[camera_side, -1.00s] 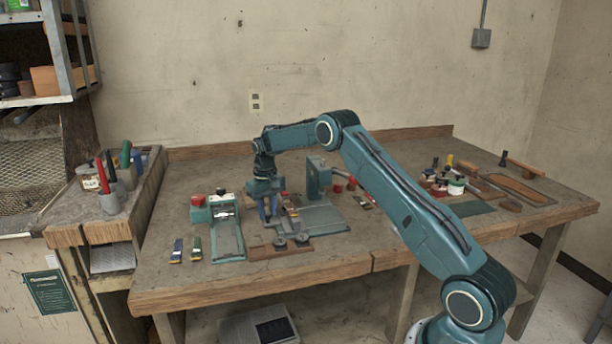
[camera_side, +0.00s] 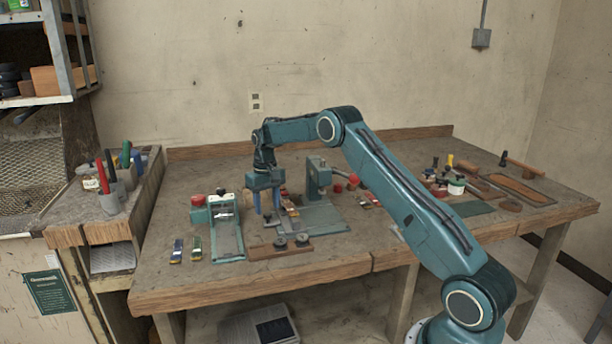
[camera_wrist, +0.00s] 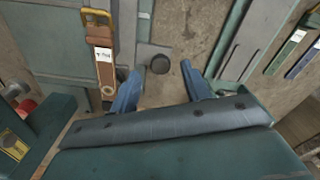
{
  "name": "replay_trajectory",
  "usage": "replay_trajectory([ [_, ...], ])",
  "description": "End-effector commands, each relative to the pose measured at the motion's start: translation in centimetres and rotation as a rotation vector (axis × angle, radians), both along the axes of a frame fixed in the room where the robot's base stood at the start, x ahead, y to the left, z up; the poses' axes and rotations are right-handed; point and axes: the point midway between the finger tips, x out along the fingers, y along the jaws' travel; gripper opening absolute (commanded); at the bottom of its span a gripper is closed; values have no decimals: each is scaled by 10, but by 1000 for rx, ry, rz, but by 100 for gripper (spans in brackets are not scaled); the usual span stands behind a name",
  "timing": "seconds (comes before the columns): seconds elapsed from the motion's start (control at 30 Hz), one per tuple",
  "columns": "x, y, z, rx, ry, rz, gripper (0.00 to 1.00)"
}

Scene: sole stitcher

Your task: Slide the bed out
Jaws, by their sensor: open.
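The green stitcher (camera_side: 318,178) stands on its flat green base plate (camera_side: 325,221) near the middle of the bench. In the wrist view, a grey bar with a dark round knob (camera_wrist: 159,63) sticks out from the green plate (camera_wrist: 65,50), which may be the bed. A brown piece with a white tag (camera_wrist: 101,38) lies on that plate. My gripper (camera_side: 267,212) is open and empty, pointing down to the left of the stitcher. In the wrist view, the fingers of my gripper (camera_wrist: 162,80) straddle the knob in the picture; contact is not visible.
A green fixture with a red knob (camera_side: 224,228) stands to the left. Two small coloured items (camera_side: 186,249) lie at front left. Tools and a leather strip (camera_side: 518,188) lie at the right.

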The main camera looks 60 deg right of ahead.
Motion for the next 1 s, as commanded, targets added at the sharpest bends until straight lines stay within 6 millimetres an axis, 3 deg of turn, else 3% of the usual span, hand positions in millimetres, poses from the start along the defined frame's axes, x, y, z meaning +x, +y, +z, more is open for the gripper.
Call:
replay_trajectory([
  [0.6,1,0,98,-2,-4,0,47],
  [1.0,0,0,116,0,-1,0,47],
])
